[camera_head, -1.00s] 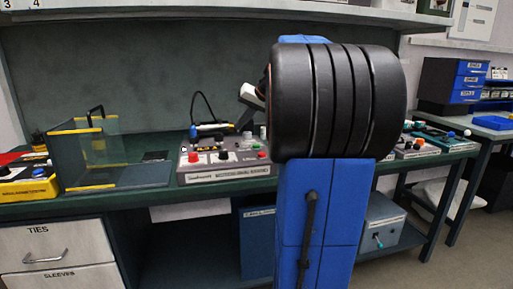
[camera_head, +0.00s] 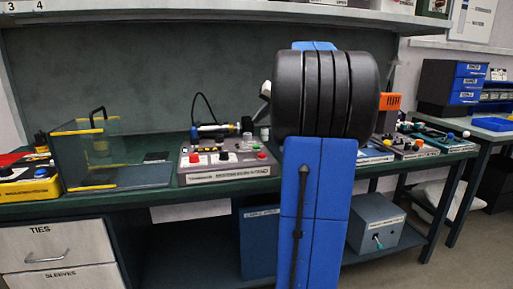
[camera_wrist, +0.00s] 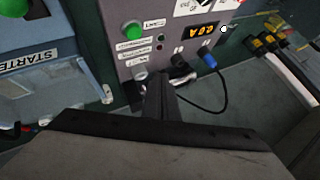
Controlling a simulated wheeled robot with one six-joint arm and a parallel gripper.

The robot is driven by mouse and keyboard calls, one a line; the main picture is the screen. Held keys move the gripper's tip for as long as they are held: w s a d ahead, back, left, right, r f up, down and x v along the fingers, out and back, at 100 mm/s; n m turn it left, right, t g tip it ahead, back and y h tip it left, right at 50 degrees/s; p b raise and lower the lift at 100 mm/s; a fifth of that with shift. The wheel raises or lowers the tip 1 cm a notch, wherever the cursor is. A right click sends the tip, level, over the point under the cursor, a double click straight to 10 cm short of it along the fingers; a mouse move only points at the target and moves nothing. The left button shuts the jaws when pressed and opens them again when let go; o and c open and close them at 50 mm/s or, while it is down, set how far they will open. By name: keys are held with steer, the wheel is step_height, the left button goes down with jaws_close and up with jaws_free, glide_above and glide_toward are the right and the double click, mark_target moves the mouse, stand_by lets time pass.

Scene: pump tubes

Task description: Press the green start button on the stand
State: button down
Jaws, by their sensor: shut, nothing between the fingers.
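In the wrist view a green round button (camera_wrist: 132,30) sits on a grey panel (camera_wrist: 172,15) with a lit display and small labels. A second green button (camera_wrist: 15,7) is cut off at the upper left, above a blue-grey box (camera_wrist: 45,80) whose label begins "STARTE". I cannot tell from the labels which one is the start button. My gripper (camera_wrist: 160,82) is shut and empty. In the picture its tip lies below and right of the panel's green button, with a visible gap. In the head view my arm hides the gripper and the panel.
In the wrist view a blue plug (camera_wrist: 208,58) and black cables hang by the panel. In the head view a grey control box (camera_head: 225,164), a clear-walled case (camera_head: 110,150) and an orange device (camera_head: 390,101) stand on the green bench. A shelf (camera_head: 210,12) runs above.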

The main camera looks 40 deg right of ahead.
mark_target(259, 147)
steer(key=shift+f, duration=3.95)
steer(key=shift+f, duration=0.1)
steer(key=shift+f, duration=0.35)
steer(key=shift+f, duration=0.6)
steer(key=shift+r, duration=1.05)
steer(key=shift+r, duration=2.5)
steer(key=shift+a, duration=0.1)
